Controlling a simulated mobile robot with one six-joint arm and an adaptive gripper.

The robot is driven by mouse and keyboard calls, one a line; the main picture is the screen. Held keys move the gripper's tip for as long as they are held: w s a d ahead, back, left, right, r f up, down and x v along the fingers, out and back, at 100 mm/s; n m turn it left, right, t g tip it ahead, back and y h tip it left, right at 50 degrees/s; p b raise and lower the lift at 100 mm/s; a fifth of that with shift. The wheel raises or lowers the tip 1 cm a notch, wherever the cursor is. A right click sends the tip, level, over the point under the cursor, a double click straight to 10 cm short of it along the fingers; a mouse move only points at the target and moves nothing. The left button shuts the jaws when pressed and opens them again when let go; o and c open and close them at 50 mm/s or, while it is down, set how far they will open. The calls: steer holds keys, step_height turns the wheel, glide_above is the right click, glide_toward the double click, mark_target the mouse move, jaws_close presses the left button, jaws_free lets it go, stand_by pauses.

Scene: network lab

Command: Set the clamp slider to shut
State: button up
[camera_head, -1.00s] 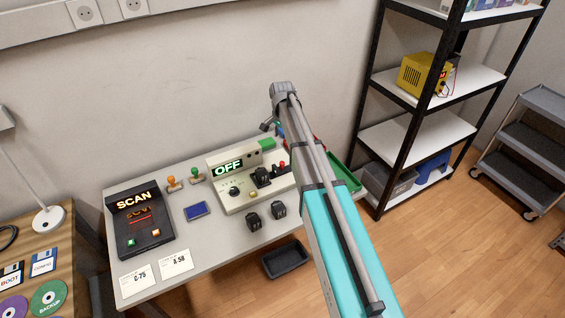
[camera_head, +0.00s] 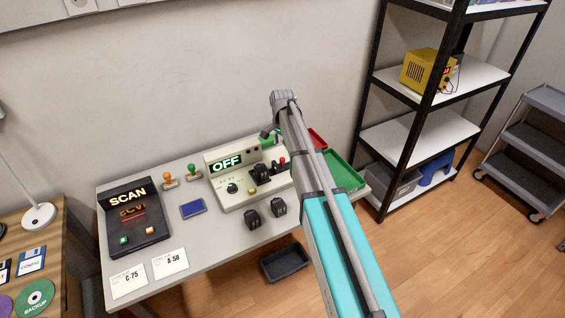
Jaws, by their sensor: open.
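A pale device with a lit green "OFF" display (camera_head: 226,163) stands on the grey table. A black clamp-like part (camera_head: 260,173) sits on its front panel, with a red-topped part (camera_head: 282,162) to its right. I cannot make out which piece is the clamp slider or how it is set. My gripper (camera_head: 268,133) is at the far end of my arm, above the back of the device in the picture. It is small and partly hidden by the arm; it is open, and I see nothing held in it.
A black scanner box (camera_head: 136,228) stands at the table's left, with a blue pad (camera_head: 192,208) and two stamps beside it. Two black blocks (camera_head: 253,221) stand in front of the device. A green tray (camera_head: 345,172) lies right of my arm. Black shelving (camera_head: 372,130) stands at the right.

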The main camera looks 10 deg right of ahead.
mark_target(282, 158)
steer(key=shift+f+b, duration=3.45)
steer(key=shift+f, duration=0.3)
jaws_close()
